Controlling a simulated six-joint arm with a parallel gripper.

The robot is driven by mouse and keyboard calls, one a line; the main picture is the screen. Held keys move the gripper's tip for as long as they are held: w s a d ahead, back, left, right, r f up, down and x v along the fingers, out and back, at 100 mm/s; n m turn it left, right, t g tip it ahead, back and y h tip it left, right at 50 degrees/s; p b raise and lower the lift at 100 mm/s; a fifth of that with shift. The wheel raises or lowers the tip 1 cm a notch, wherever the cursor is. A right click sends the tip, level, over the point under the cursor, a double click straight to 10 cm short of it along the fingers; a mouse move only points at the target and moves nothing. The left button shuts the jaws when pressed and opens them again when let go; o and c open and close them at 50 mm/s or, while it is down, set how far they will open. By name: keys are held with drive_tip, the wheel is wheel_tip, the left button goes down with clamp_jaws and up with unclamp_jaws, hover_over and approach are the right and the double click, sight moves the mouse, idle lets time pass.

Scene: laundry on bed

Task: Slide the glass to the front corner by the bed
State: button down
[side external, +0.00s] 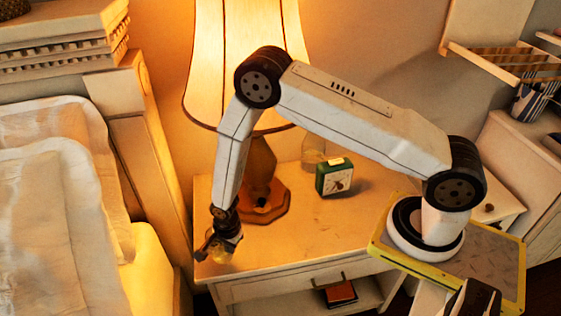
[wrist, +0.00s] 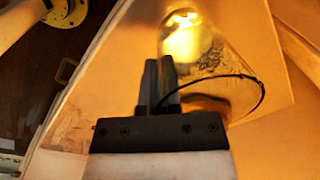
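The glass (wrist: 222,62) is clear and fills the upper middle of the wrist view, with a bright yellow glow at its far end. In the side view the glass (side external: 222,252) shows partly at the nightstand's front left corner, mostly behind my gripper. My gripper (wrist: 161,70) has its two fingers together, with no gap that I can make out, right beside the glass. The glass is not between them; whether they touch it I cannot tell. In the side view my gripper (side external: 212,250) is low over that corner. The nightstand (side external: 300,245) stands right of the bed (side external: 60,220).
A lamp (side external: 258,165) stands behind my gripper. A green clock (side external: 334,178) and a clear glass vessel (side external: 313,150) stand farther back. The nightstand's middle front is clear. Its front and left edges are close to the glass.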

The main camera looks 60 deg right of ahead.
drive_tip(key=shift+a, duration=0.1)
drive_tip(key=c, duration=0.7)
unclamp_jaws()
drive_tip(key=shift+c, duration=0.2)
drive_tip(key=shift+r, duration=0.15)
drive_tip(key=shift+s+r, duration=0.15)
drive_tip(key=shift+r, duration=3.6)
drive_tip(key=shift+r, duration=0.1)
